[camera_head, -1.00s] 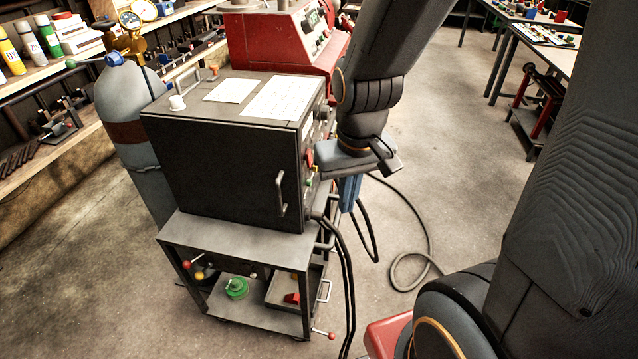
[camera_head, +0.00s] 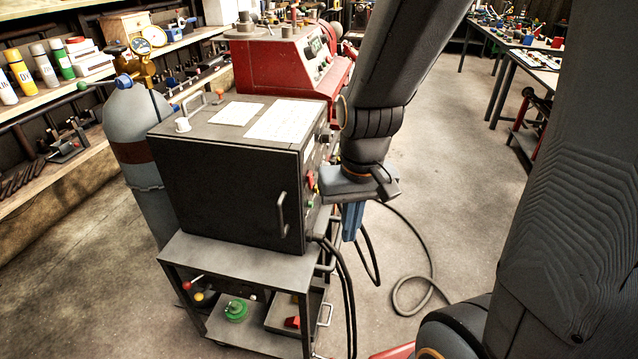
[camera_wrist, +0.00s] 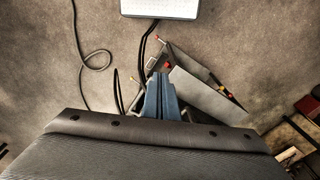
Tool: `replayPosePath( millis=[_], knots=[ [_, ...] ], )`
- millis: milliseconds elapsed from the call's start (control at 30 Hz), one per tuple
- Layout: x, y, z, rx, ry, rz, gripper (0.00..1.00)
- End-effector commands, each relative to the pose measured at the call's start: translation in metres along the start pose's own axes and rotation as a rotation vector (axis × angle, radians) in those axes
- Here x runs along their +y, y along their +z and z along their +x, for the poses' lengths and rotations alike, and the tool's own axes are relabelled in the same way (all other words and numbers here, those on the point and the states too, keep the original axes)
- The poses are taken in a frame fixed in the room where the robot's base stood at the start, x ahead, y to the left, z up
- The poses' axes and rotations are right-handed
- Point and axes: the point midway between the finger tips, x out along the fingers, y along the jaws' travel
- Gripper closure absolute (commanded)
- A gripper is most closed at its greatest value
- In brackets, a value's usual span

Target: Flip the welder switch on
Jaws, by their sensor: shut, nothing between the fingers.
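The welder (camera_head: 225,180) is a dark box on a grey cart, with its control panel on the right side, seen at a steep angle in the head view. A red switch (camera_head: 310,179) shows on that panel, partly edge-on; its position cannot be told. My gripper (camera_head: 351,222) has blue fingers pointing down, just right of the panel and beside the red switch. The fingers are shut and empty. Whether they touch the panel cannot be told. In the wrist view the blue fingers (camera_wrist: 161,100) lie together above the floor and cart, and the switch is not visible.
The grey cart (camera_head: 215,258) carries the welder, and black cables (camera_head: 345,290) hang at its front right. A gas cylinder (camera_head: 135,150) stands on the left. A red machine (camera_head: 275,65) stands behind.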

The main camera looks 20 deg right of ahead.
Motion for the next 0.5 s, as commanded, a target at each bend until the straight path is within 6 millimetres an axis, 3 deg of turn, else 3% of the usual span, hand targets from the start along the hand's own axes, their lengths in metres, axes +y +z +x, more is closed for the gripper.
replayPosePath(
  millis=[267,500],
  knots=[
    [0.013,0.001,0.043,-0.301,-0.163,0.521,1.00],
    [0.013,-0.031,0.064,-0.570,-0.432,0.992,1.00]
  ],
)
